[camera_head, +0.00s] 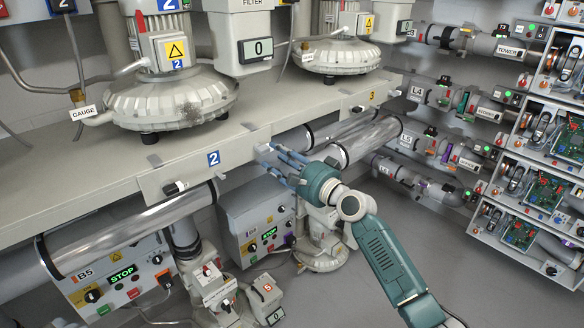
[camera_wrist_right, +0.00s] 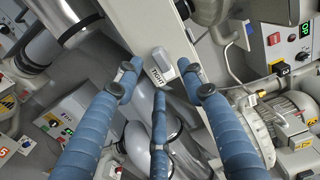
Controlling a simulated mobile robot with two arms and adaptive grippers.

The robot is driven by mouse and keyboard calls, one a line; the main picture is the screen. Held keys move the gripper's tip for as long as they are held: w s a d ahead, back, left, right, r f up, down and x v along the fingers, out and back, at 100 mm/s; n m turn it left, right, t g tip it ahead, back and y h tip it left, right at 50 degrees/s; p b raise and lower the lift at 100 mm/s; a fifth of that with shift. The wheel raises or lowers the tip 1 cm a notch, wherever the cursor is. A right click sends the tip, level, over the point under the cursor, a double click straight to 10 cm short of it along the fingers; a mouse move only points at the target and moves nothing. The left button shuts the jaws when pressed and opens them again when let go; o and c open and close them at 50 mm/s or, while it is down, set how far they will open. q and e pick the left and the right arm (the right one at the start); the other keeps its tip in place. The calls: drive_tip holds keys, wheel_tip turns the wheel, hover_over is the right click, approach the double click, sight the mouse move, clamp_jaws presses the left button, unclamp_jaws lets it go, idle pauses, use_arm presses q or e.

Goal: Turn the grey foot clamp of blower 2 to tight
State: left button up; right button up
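Blower 2 (camera_head: 172,98) is the ribbed pale housing on the bench at left, above a blue "2" plate (camera_head: 213,158) on the bench's front rail. A small grey block, seemingly the foot clamp (camera_head: 262,149), sits on that rail right of the plate. In the right wrist view the grey clamp block (camera_wrist_right: 163,62) lies beside a "TIGHT" label (camera_wrist_right: 157,77). My right gripper (camera_head: 275,164) is at the rail by this block. Its blue fingers (camera_wrist_right: 168,82) are spread, with the block ahead between them; contact cannot be told. My left gripper is not in view.
Blower 3 (camera_head: 337,56) is farther right. Floor is open at lower right.

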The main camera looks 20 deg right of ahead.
drive_tip(key=v, duration=0.8)
drive_tip(key=shift+s+d, duration=0.1)
drive_tip(key=s+d+f+n+g+h, duration=0.1)
drive_tip(key=s+d+f+g+h, duration=0.15)
drive_tip(key=f, duration=1.45)
drive_tip(key=s+d+f+n+g+h, duration=0.1)
drive_tip(key=s+f+n+g+h, duration=0.15)
drive_tip(key=f, duration=1.35)
drive_tip(key=s+a+f+n+g+b, duration=0.1)
drive_tip(key=s+f+n+g, duration=0.1)
drive_tip(key=s+f, duration=0.7)
drive_tip(key=s+f+n+g, duration=0.2)
drive_tip(key=s+f, duration=0.5)
drive_tip(key=f, duration=0.5)
drive_tip(key=s+a+f+n+g, duration=0.2)
drive_tip(key=s+f, duration=0.4)
drive_tip(key=s, duration=0.6)
drive_tip(key=s+a+f+n+g, duration=0.2)
drive_tip(key=s+f+n, duration=0.2)
drive_tip(key=s, duration=0.9)
drive_tip(key=s+a+f+n+g+h, duration=0.1)
drive_tip(key=s+a+f+n+g, duration=0.1)
drive_tip(key=s+f, duration=0.5)
drive_tip(key=s+n+g, duration=0.1)
drive_tip(key=s, duration=0.5)
drive_tip(key=shift+a+f+b, duration=0.25)
drive_tip(key=shift+f+b, duration=0.05)
drive_tip(key=shift+b, duration=0.1)
